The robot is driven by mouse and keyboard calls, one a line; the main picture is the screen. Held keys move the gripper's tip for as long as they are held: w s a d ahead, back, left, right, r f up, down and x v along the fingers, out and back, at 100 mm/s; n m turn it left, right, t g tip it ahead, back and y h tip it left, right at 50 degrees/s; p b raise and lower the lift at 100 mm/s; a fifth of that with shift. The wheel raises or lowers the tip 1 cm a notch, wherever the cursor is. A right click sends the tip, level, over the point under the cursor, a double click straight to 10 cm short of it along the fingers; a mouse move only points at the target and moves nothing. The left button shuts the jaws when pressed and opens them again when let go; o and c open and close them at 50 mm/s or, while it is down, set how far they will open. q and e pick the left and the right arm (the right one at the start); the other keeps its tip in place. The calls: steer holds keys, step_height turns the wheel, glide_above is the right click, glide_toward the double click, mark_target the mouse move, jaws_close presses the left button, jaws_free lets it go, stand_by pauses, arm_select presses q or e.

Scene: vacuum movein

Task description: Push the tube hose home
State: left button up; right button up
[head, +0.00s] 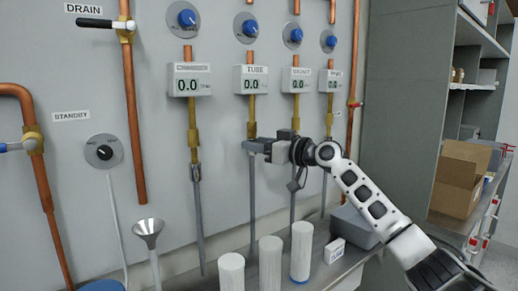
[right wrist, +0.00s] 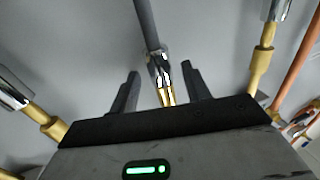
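The grey tube hose (head: 253,200) hangs below the meter labelled TUBE (head: 251,79). The brass fitting (head: 251,112) comes down from that meter to the hose's upper end. My right gripper (head: 254,146) is at this junction, covering part of it in the head view. In the right wrist view its two fingers (right wrist: 160,90) stand apart, one on each side of the hose's metal coupling (right wrist: 158,68), with gaps showing. The hose (right wrist: 146,22) and brass fitting (right wrist: 167,97) look in line there; how far the coupling is seated cannot be told. My left gripper is out of view.
Other hoses hang close on both sides, including the left one (head: 197,215). White cylinders (head: 270,262) and a small white box (head: 334,251) stand on the shelf below. A funnel (head: 148,231) is at the left. A cardboard box (head: 459,178) sits on the right shelving.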

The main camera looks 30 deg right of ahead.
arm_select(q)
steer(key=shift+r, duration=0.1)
arm_select(e)
steer(key=shift+f, duration=0.2)
arm_select(q)
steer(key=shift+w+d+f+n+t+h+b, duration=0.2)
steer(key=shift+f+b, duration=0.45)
steer(key=shift+b, duration=1.25)
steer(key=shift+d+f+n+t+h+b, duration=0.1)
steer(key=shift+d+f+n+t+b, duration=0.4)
steer(key=shift+b, duration=1.35)
arm_select(e)
steer(key=v, duration=1.6)
steer(key=shift+r, duration=0.2)
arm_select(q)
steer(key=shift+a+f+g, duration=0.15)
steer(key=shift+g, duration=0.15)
